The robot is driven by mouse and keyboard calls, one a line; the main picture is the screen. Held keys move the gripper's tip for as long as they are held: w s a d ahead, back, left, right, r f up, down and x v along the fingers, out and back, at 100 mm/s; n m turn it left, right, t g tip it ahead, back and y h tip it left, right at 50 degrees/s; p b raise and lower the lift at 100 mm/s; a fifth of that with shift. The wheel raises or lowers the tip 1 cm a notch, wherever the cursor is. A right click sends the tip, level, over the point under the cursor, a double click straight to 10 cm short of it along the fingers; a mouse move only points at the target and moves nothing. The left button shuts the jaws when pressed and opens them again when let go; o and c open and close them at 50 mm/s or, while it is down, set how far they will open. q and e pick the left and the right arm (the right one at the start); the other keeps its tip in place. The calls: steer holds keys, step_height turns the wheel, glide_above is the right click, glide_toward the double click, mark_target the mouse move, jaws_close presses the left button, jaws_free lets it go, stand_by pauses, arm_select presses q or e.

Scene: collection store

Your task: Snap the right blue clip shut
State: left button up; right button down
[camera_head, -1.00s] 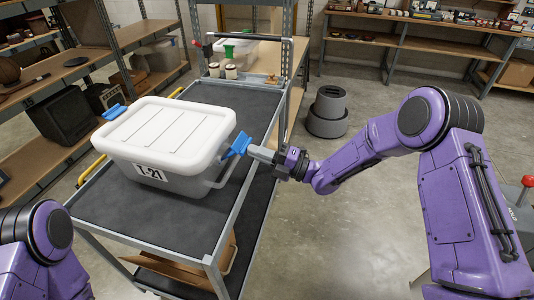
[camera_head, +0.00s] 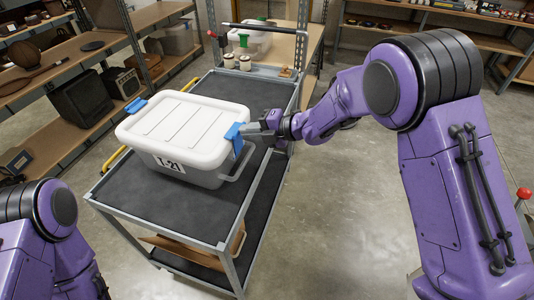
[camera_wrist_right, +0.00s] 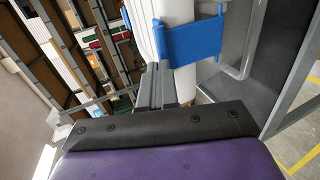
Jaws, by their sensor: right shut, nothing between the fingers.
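A white lidded box (camera_head: 185,132) labelled T-21 stands on the top shelf of a grey cart. Its right blue clip (camera_head: 234,139) hangs down close against the box's side; a full latch cannot be made out. The left blue clip (camera_head: 136,107) sticks outward at the other end. My right gripper (camera_head: 254,129) is shut and empty, its fingertips at the right clip's outer face. In the right wrist view the fingertips (camera_wrist_right: 158,72) are beside the blue clip (camera_wrist_right: 195,41), touching or nearly so. My left gripper is out of view; only part of that arm shows.
The cart's dark top (camera_head: 140,185) is bare in front of the box. Small jars (camera_head: 245,63) stand at the cart's far end. A clear box with a green clip (camera_head: 249,42) is behind. Shelving lines the left; the floor at right is open.

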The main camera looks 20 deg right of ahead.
steer(key=shift+w+a+r, duration=0.15)
steer(key=shift+a, duration=0.2)
stand_by(0.3)
steer(key=shift+r, duration=0.15)
